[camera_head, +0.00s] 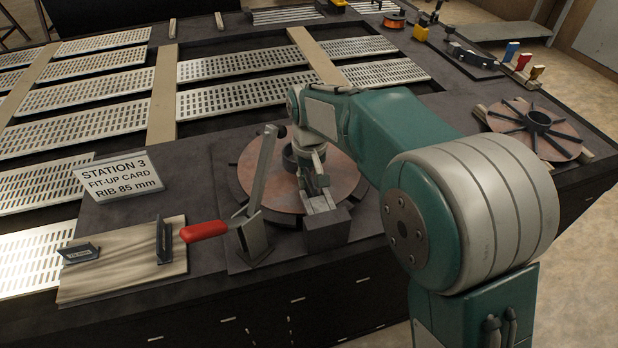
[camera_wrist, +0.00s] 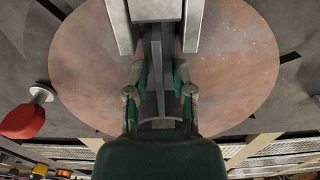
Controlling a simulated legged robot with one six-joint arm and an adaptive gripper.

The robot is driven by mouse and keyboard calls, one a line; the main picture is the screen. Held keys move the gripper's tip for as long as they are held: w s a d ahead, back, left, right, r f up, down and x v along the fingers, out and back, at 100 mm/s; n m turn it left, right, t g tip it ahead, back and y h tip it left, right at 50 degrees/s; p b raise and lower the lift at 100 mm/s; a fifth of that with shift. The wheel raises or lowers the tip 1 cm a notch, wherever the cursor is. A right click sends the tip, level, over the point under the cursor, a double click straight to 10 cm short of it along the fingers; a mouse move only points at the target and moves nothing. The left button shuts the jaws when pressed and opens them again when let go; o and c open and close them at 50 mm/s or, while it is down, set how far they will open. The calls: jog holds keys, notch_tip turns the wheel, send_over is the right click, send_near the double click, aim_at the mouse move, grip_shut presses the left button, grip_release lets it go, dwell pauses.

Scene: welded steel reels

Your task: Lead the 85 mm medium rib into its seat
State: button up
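The medium rib (camera_wrist: 157,75) shows in the wrist view as a narrow dark plate between the fingers of my gripper (camera_wrist: 160,78). The fingers look shut on it, though the pads are in shadow. Its far end lies between two pale grey bars (camera_wrist: 194,25) over the reddish round reel plate (camera_wrist: 235,60). In the head view, my gripper (camera_head: 314,178) is low over the same plate (camera_head: 262,172), and my arm hides the rib. I cannot tell whether the rib touches the plate or its seat.
A red-handled clamp (camera_head: 205,231) stands close left of my gripper. A grey block (camera_head: 326,228) sits in front. A wooden board (camera_head: 120,270) holds two other dark ribs (camera_head: 80,252). A card (camera_head: 119,177) reads rib 85 mm. A spoked reel (camera_head: 535,125) lies at right.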

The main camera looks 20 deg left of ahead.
jog(key=shift+r, duration=1.65)
jog(key=o, duration=0.6)
jog(key=shift+c, duration=0.2)
jog(key=o, duration=0.4)
